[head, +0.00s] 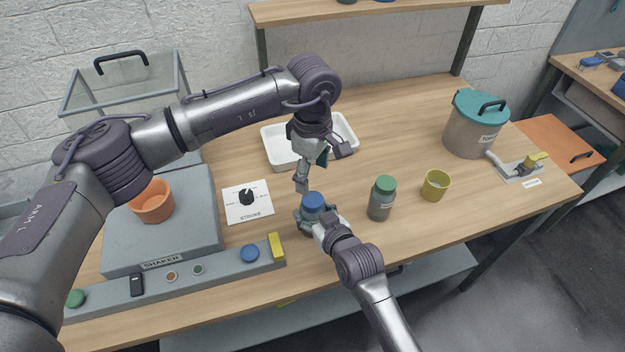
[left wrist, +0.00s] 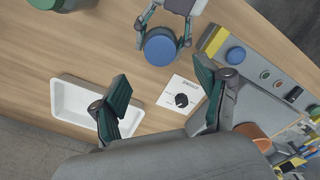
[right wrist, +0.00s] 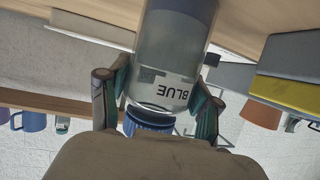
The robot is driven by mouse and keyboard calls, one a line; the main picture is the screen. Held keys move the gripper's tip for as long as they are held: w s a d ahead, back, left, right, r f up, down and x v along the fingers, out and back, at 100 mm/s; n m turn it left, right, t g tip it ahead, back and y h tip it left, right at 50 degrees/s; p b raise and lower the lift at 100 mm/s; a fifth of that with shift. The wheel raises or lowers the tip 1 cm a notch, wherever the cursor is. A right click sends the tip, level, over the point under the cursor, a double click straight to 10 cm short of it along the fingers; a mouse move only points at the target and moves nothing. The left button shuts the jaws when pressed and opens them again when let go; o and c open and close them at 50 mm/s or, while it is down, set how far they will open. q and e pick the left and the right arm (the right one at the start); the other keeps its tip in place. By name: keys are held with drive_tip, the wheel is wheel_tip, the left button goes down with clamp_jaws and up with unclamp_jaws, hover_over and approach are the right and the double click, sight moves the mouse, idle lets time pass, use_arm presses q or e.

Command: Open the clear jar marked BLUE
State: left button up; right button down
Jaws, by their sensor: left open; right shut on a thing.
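The clear jar marked BLUE (right wrist: 165,60) has its blue lid (head: 313,201) on and stands near the table's front edge. Its label shows upside down in the right wrist view. My right gripper (right wrist: 160,90) is shut around the jar's body from the front, below the lid. My left gripper (head: 317,168) is open and empty, above and slightly behind the jar. In the left wrist view the round blue lid (left wrist: 160,48) lies beyond the open fingers, not between them. The jar's body is mostly hidden by my right gripper in the head view.
A green-lidded jar (head: 382,198) and a yellow cup (head: 435,185) stand to the right. A white tray (head: 284,150) lies behind. The stroke dial card (head: 248,203) and shaker panel (head: 190,280) are left. A teal-lidded bin (head: 470,132) stands at the far right.

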sight(313, 199)
use_arm(q)
drive_tip(key=m, duration=0.9)
drive_tip(key=shift+m, duration=0.4)
drive_tip(key=m, duration=0.7)
drive_tip(key=shift+f+m, duration=0.4)
drive_tip(key=shift+f, duration=3.65)
